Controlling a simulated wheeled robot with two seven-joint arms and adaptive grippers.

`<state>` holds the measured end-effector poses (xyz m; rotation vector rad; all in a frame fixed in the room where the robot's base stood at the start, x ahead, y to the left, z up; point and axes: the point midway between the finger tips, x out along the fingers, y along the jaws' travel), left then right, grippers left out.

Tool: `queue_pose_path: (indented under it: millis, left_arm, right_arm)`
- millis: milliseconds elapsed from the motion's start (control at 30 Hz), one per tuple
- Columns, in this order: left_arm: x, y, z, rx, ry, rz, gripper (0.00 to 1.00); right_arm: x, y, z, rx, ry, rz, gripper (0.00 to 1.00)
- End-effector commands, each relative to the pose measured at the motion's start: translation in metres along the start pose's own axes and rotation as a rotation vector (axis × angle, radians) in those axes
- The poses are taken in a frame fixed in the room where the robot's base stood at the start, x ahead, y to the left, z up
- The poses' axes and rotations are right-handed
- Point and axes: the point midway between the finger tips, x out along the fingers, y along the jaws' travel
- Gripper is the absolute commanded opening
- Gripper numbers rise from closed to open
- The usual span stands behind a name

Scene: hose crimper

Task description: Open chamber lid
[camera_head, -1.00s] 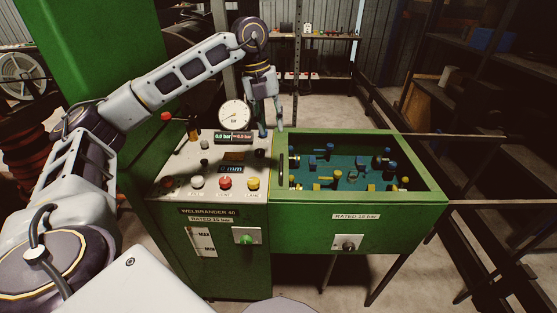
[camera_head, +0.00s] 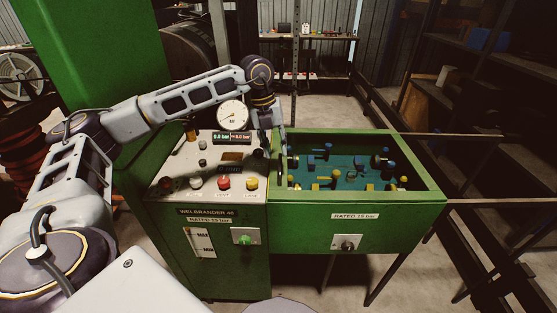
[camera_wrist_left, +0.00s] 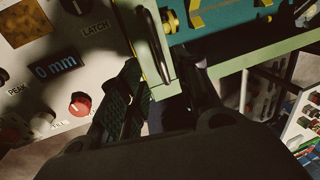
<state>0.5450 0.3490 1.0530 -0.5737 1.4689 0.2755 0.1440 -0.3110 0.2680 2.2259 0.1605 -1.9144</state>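The chamber (camera_head: 390,234) is a green box on the right of the machine, with blue and yellow fittings visible inside. Its lid seems to lie flat on top; a clear pane is hard to make out. A dark bar handle stands at the chamber's left edge, and it shows in the left wrist view (camera_wrist_left: 152,46). My left gripper (camera_head: 280,157) is at this left edge, by the handle. In the left wrist view its fingers (camera_wrist_left: 165,82) are apart, one on each side of the pale green edge at the handle's near end. Contact cannot be told. My right gripper is out of view.
Left of the chamber is the control panel (camera_head: 180,165) with red, white and yellow knobs, a display and a round gauge (camera_head: 232,114). A tall green cabinet stands behind my left arm. Dark shelves (camera_head: 490,90) are at the right.

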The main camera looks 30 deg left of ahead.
Motion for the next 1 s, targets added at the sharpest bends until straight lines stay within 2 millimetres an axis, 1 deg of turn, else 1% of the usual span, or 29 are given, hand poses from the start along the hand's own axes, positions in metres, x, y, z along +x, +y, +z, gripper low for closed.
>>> queue_pose_path:
  millis: [33, 200, 400, 567, 833, 867, 1000]
  left_arm:
    - [0.007, 0.001, 0.000, 0.000, 0.002, 0.002, 0.33]
    - [0.029, 0.001, -0.001, 0.000, 0.002, 0.001, 0.33]
    - [0.047, 0.000, 0.000, -0.001, 0.001, 0.001, 0.33]
    - [0.053, 0.001, 0.000, -0.001, 0.001, 0.001, 0.33]
    - [0.053, 0.000, 0.000, 0.000, 0.001, 0.001, 0.33]
    - [0.053, 0.000, 0.000, 0.000, 0.001, 0.001, 0.32]
    - [0.053, 0.000, 0.000, 0.000, 0.001, 0.001, 0.14]
  right_arm:
    - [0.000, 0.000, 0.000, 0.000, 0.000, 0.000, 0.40]
    - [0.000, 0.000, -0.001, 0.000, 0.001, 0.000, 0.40]
    - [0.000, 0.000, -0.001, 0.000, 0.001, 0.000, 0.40]
    - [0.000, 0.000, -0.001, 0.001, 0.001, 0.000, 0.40]
    - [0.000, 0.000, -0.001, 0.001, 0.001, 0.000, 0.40]
    - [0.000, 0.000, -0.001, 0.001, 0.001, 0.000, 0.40]
    - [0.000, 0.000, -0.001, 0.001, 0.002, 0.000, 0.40]
